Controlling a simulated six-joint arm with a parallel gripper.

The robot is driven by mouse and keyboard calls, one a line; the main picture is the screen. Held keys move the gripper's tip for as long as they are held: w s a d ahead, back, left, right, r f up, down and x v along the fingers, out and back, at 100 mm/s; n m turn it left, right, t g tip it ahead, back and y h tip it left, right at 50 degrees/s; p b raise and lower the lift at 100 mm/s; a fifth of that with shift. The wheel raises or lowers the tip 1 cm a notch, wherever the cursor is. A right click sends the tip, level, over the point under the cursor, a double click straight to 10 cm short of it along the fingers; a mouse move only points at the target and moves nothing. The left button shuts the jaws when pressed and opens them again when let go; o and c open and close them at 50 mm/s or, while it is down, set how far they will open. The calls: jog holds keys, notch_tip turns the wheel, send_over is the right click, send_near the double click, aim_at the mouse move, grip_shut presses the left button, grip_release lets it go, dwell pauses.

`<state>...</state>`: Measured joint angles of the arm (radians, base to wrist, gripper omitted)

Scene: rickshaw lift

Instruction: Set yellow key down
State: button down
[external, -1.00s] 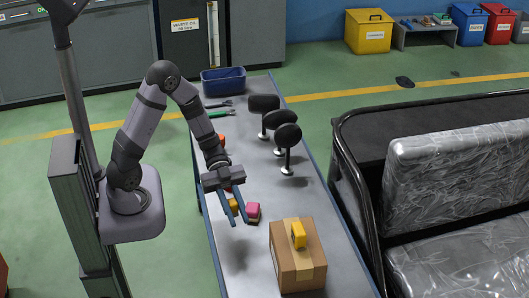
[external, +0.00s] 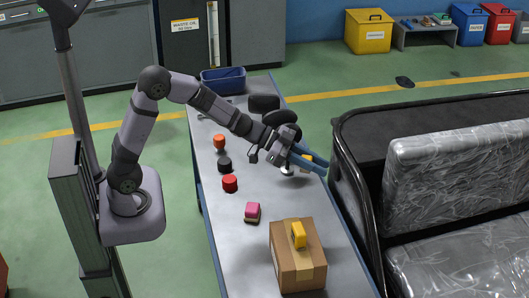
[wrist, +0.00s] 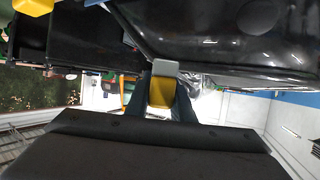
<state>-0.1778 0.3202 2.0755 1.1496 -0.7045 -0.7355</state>
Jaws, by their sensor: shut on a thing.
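The yellow key (external: 307,158) is a small yellow block held between the blue fingers of my gripper (external: 308,162). In the wrist view the yellow key (wrist: 163,92) shows a pale grey end and sits between the two dark fingers. My gripper is shut on it, tilted and stretched out to the right, over the right edge of the long grey table (external: 235,255). The fingers partly hide the key in the external view. Its height above the table is hard to tell.
A cardboard box (external: 298,272) with a yellow item (external: 298,235) on top stands at the near end. Black round-topped stands (external: 263,104) are close behind my gripper. A pink block (external: 252,212), red piece (external: 230,183), black piece (external: 224,165) and orange piece (external: 219,142) lie left. A black-framed seat (external: 345,150) stands right.

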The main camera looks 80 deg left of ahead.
jog(key=w+a+n+t+y, duration=0.2)
jog(key=w+a+n+y, duration=0.2)
jog(key=n+g+y, duration=0.1)
jog(key=n+y, duration=0.5)
jog(key=y, duration=0.2)
send_over(314, 206)
notch_tip(314, 206, down, 10)
jog(key=shift+f, duration=5.75)
jog(key=shift+f, duration=0.1)
jog(key=shift+f, duration=0.15)
jog(key=c, duration=1.5)
grip_release()
jog(key=shift+c, duration=0.2)
